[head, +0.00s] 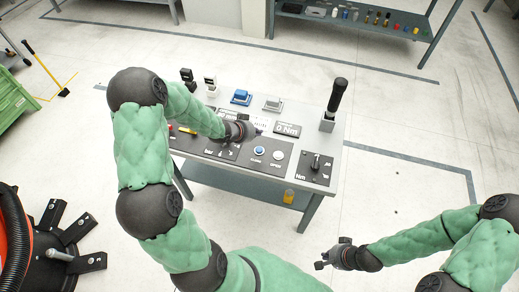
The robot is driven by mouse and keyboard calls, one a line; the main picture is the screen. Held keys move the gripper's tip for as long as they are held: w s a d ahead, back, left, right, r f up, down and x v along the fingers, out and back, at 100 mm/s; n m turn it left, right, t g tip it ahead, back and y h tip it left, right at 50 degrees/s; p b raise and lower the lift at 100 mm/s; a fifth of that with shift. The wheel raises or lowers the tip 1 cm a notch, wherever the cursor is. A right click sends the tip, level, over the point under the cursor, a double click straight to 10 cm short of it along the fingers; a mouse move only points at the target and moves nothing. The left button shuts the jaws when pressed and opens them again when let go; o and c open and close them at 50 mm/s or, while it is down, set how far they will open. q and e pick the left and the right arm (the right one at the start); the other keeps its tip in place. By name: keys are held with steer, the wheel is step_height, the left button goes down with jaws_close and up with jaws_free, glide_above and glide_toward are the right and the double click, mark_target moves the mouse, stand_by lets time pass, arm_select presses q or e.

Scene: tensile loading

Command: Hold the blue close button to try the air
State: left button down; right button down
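The blue close button (259,150) sits on the dark front panel (237,157) of the table. A pale open button (278,155) is just right of it. My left gripper (257,131) reaches over the table from the left. Its tip shows just above the blue button in the picture and looks apart from it; its height over the panel is hard to judge. Its fingers are too small to tell open from shut. My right gripper (321,264) is out in front of the table at the lower right, away from the panel, with its fingers also unclear.
A display (287,130) reads 0 Nm. A black-handled upright tool (336,98) stands at the table's right, with a dark knob (316,161) in front. Blue (241,97) and grey (273,104) blocks sit at the back. Floor right of the table is clear.

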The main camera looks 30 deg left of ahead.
mark_target(257, 150)
arm_select(q)
step_height(257, 150, down, 8)
steer(key=b, duration=0.7)
steer(key=shift+r, duration=0.2)
steer(key=shift+f+b, duration=0.4)
steer(key=shift+f, duration=0.05)
steer(key=shift+f, duration=0.1)
stand_by(0.6)
steer(key=shift+f, duration=0.3)
steer(key=shift+f+b, duration=0.5)
stand_by(0.8)
steer(key=shift+r, duration=0.15)
stand_by(1.4)
steer(key=shift+r+p, duration=0.8)
steer(key=shift+p, duration=0.15)
